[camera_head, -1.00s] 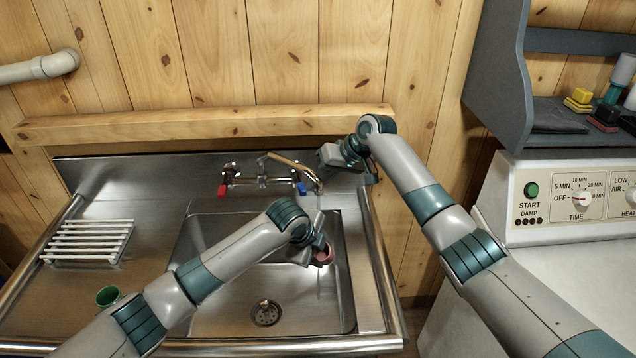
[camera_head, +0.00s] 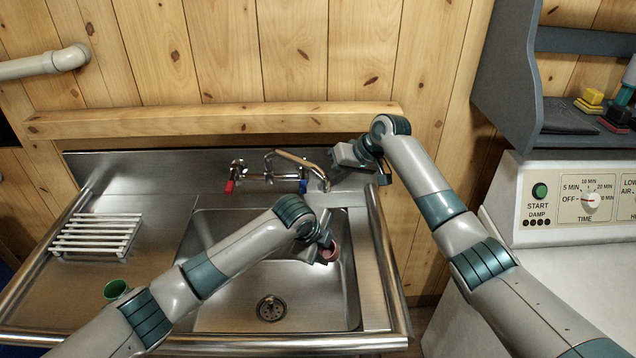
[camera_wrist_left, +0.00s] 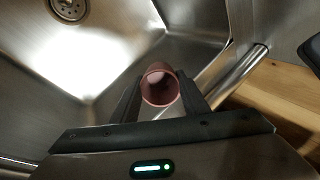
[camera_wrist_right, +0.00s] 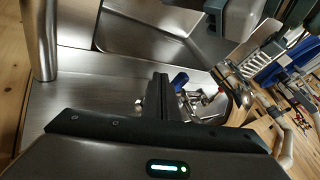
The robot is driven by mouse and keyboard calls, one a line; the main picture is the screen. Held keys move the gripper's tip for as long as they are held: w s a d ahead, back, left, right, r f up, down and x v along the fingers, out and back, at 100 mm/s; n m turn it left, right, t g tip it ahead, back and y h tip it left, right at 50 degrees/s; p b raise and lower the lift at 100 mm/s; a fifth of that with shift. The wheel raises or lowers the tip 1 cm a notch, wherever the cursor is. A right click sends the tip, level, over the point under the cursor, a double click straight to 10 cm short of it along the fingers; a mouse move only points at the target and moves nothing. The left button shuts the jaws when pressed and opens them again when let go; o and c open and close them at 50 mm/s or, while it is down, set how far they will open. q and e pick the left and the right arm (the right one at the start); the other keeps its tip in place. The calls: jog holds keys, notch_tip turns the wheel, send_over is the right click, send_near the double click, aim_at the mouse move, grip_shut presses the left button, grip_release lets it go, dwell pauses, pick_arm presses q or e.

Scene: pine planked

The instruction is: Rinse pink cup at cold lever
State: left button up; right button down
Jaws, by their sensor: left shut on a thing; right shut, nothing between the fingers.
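The pink cup (camera_head: 331,252) is held over the right part of the sink basin, below and close to the spout tip. My left gripper (camera_head: 325,246) is shut on it; the left wrist view shows the cup (camera_wrist_left: 160,86) between the two fingers, its open mouth facing that camera. The blue lever (camera_head: 303,187) is on the right of the tap, the red lever (camera_head: 230,187) on the left. My right gripper (camera_wrist_right: 160,97) is shut and empty, with the blue lever (camera_wrist_right: 180,79) close by its tips in the right wrist view. Contact is unclear. I cannot make out water.
The brass spout (camera_head: 298,160) reaches over the basin (camera_head: 225,290). A white rack (camera_head: 95,236) and a green cup (camera_head: 116,289) are on the left drainboard. A wooden beam (camera_head: 210,121) runs behind the sink. A white machine (camera_head: 560,240) stands at the right.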

pick_arm(q)
jog(key=shift+d, duration=0.15)
pick_arm(e)
jog(key=v, duration=1)
jog(key=shift+s+d, duration=0.2)
jog(key=shift+s, duration=0.25)
